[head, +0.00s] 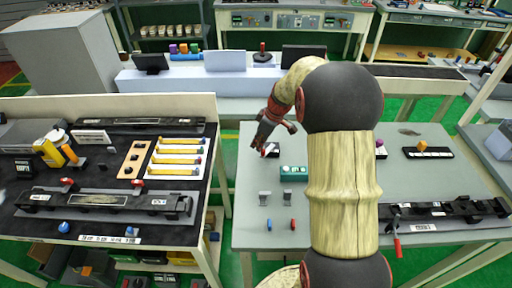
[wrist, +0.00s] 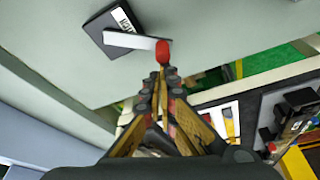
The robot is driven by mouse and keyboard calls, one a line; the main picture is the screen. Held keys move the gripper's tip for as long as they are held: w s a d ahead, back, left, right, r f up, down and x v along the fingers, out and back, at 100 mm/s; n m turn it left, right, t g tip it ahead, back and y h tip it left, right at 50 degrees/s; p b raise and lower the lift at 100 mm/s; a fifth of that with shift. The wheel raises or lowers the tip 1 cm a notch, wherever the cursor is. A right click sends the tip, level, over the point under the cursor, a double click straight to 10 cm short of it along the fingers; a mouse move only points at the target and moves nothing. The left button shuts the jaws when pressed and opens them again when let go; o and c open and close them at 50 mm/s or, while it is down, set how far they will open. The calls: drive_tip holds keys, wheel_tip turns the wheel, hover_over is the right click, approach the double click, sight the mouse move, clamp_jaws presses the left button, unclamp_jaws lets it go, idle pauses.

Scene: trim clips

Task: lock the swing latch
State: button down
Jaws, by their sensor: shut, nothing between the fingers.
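The swing latch shows in the wrist view as a dark plate (wrist: 117,28) with a pale label and a flat light-grey arm (wrist: 130,41). The arm reaches right from the plate and ends in a red tip (wrist: 162,52). In the head view the latch (head: 271,150) is small on the grey table, partly hidden by my gripper (head: 258,144). In the wrist view my gripper (wrist: 163,72) is shut and empty, its fingertips right at the red tip. I cannot tell whether they touch it.
A teal block (head: 293,173) sits just in front of the latch. Two small grey pieces, a blue peg (head: 269,225) and a red peg (head: 293,224) stand nearer. A black rail fixture (head: 440,212) with a red handle lies at right. A black-topped bench (head: 100,232) stands left across a gap.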

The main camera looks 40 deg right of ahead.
sight(263, 157)
drive_tip(key=n, duration=0.1)
drive_tip(key=s+n+b, duration=0.1)
drive_tip(key=shift+s+n+g+y, duration=0.3)
drive_tip(key=shift+n+y, duration=0.1)
drive_tip(key=n, duration=0.1)
drive_tip(key=s+n, duration=0.1)
drive_tip(key=shift+s+d+n+g+y, duration=0.3)
drive_tip(key=shift+n+g, duration=0.1)
drive_tip(key=shift+s+d+b, duration=0.15)
drive_tip(key=shift+s+b, duration=0.15)
drive_tip(key=shift+s, duration=0.05)
drive_tip(key=shift+w+a, duration=0.25)
drive_tip(key=shift+a, duration=0.2)
drive_tip(key=a, duration=0.1)
drive_tip(key=w+a, duration=0.1)
drive_tip(key=shift+w+a, duration=0.2)
drive_tip(key=shift+a, duration=0.15)
drive_tip(key=p+v, duration=0.2)
drive_tip(key=v, duration=0.8)
drive_tip(key=shift+p, duration=0.4)
